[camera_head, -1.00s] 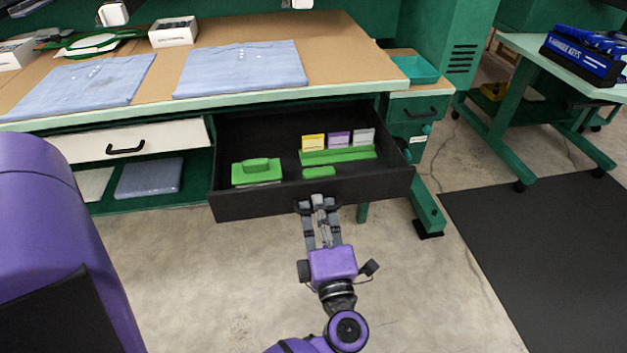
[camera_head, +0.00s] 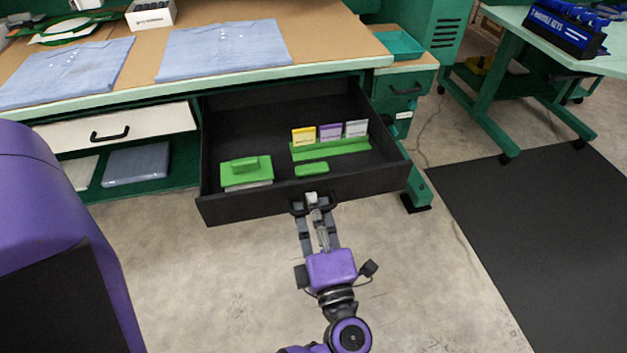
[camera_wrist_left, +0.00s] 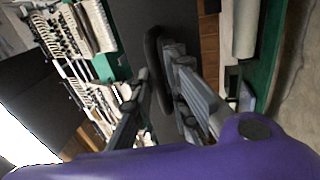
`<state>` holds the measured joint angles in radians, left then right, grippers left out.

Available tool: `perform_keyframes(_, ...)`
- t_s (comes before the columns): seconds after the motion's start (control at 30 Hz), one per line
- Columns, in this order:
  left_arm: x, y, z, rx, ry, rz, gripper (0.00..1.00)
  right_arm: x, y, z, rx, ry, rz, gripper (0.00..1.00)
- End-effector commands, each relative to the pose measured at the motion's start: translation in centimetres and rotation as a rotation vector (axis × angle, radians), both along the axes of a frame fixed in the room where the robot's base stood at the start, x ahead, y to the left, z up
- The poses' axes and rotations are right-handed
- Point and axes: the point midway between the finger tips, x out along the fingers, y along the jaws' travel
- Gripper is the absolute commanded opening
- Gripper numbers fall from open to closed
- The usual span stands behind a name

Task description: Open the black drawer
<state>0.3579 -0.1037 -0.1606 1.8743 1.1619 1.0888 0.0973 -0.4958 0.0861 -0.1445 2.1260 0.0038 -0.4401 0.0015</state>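The black drawer (camera_head: 245,208) is pulled well out from under the workbench in the head view. Inside it are a green block with a handle (camera_head: 245,172), a small green piece (camera_head: 312,169) and a green rack (camera_head: 330,149) with yellow, purple and grey cards. My left gripper (camera_head: 312,202) is at the middle of the drawer's front, its fingers closed about the black handle. The left wrist view shows the dark handle (camera_wrist_left: 153,62) between the fingertips; the exact contact is partly hidden. My right gripper is not in view.
A white drawer (camera_head: 75,135) with a black handle is shut at the left. Folded blue shirts (camera_head: 222,50) lie on the workbench (camera_head: 330,30). A green table leg (camera_head: 418,190) stands right of the drawer. The floor in front is clear, with a black mat (camera_head: 540,220) at right.

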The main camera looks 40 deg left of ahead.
Motion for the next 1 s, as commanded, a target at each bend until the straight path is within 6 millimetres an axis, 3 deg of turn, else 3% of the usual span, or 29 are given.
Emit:
perform_keyframes(0.33,-0.3,-0.4,-0.2,-0.003,0.001,-0.002,0.17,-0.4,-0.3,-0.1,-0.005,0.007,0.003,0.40)
perform_keyframes(0.7,-4.0,-4.6,-1.2,-0.003,0.003,-0.001,0.17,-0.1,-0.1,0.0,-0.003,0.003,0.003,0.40)
perform_keyframes(1.0,-4.8,-5.6,-1.4,-0.001,0.000,0.000,0.17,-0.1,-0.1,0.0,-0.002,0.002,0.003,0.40)
